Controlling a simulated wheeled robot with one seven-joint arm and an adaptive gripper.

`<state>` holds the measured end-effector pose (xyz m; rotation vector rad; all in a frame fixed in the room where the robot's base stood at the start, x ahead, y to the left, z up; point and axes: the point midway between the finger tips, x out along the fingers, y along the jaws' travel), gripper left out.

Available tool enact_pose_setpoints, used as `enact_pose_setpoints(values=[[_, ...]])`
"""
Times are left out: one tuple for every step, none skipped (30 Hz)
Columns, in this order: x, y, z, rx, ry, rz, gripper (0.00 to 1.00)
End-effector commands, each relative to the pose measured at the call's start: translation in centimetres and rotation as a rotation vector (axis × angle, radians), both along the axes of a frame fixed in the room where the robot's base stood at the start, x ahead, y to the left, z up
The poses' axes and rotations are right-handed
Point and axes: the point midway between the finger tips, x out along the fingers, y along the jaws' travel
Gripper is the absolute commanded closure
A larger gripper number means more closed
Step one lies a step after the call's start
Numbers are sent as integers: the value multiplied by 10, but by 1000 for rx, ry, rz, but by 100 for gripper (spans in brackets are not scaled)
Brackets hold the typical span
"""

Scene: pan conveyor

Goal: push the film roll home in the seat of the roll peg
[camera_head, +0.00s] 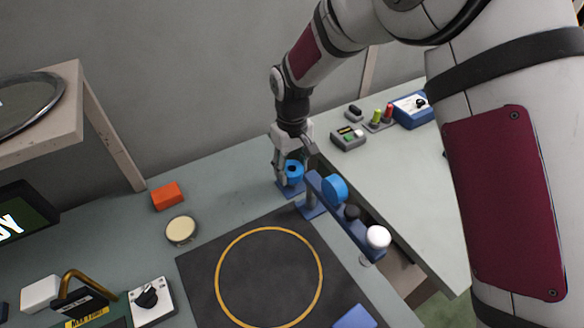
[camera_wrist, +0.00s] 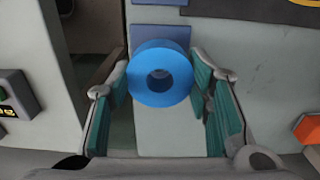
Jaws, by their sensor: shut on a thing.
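The film roll (camera_head: 294,172) is a thick blue ring with a dark centre hole. My gripper (camera_head: 291,164) is shut on it, with one finger on each side. In the wrist view the roll (camera_wrist: 160,92) sits between the green pads of my gripper (camera_wrist: 160,80), its hole facing the camera. A blue square base plate (camera_head: 289,189) lies on the table directly under the roll. Its blue also shows behind the roll in the wrist view (camera_wrist: 163,33). I cannot make out the peg or tell whether the roll sits fully down on its seat.
Close at the right stands a blue rail (camera_head: 345,222) with a blue disc (camera_head: 334,189), a black knob (camera_head: 352,212) and a white ball (camera_head: 378,237). A dark mat with a yellow ring (camera_head: 268,228) lies in front. An orange block (camera_head: 167,196) and a cream-topped round tin (camera_head: 181,230) are left.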

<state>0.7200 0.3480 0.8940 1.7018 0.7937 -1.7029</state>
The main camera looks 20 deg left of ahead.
Motion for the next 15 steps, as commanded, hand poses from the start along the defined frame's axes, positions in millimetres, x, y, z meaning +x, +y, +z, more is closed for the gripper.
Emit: enact_pose_setpoints(values=[[0, 0, 0, 0, 0, 0, 80], [0, 0, 0, 0, 0, 0, 80], [0, 0, 0, 0, 0, 0, 80], [0, 0, 0, 1, -1, 0, 80], [0, 0, 0, 1, -1, 0, 80], [0, 0, 0, 1, -1, 0, 80], [0, 0, 0, 1, -1, 0, 80], [0, 0, 0, 1, -1, 0, 80], [0, 0, 0, 1, -1, -1, 80], [0, 0, 0, 0, -1, -3, 80], [0, 0, 0, 0, -3, -7, 80], [-1, 0, 0, 0, -6, -13, 80], [-1, 0, 0, 1, -8, -17, 80], [-1, 0, 0, 1, -9, -22, 80], [-1, 0, 0, 2, -11, -27, 80]])
